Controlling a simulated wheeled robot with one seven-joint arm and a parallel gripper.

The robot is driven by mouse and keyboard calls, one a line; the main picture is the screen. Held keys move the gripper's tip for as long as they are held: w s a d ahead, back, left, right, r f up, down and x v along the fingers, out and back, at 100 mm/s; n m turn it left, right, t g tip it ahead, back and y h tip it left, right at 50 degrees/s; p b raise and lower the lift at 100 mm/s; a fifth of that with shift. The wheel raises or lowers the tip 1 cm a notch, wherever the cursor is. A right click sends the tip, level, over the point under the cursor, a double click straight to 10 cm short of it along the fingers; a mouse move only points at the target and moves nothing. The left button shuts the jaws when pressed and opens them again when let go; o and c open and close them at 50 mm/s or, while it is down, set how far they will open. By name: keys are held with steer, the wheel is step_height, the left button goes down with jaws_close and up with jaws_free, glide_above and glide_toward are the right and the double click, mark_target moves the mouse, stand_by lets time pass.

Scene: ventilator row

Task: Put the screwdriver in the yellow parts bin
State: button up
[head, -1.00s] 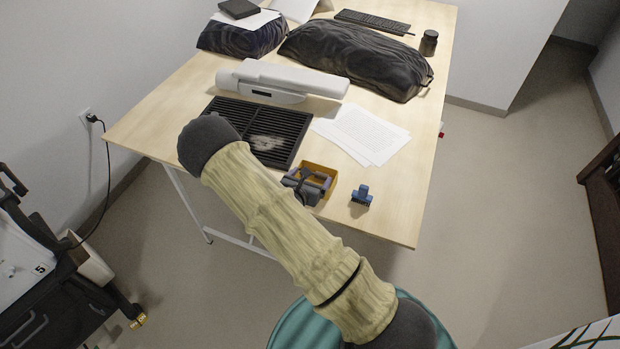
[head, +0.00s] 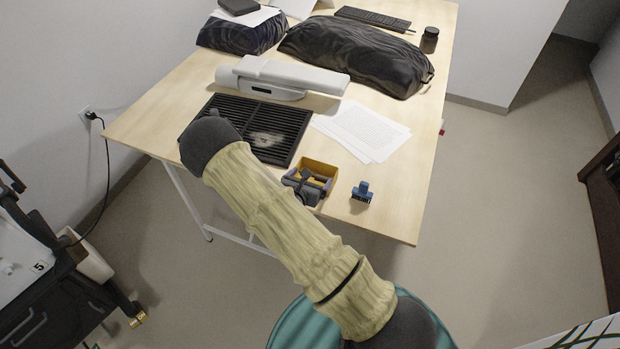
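The yellow parts bin (head: 319,167) stands near the front edge of the wooden table, right of the black slatted panel. My gripper (head: 304,187) is at the bin's near left side and covers part of it. It is small and partly hidden by my arm, so its finger opening does not show clearly. Small dark, purplish and yellow shapes show inside or just over the bin. I cannot make out the screwdriver for certain among them.
A small blue object (head: 362,192) stands right of the bin. The black slatted panel (head: 280,128), white papers (head: 362,132), a white device (head: 285,78) and a dark covered bundle (head: 350,55) lie behind. The table's front right corner is clear.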

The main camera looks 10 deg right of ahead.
steer(key=shift+r+p, duration=0.4)
steer(key=shift+r, duration=0.1)
steer(key=shift+s+a+r, duration=0.1)
steer(key=shift+a+r, duration=0.05)
steer(key=shift+r, duration=0.1)
steer(key=b+v, duration=0.2)
steer(key=v, duration=0.9)
steer(key=shift+s+a, duration=0.15)
steer(key=shift+s, duration=0.15)
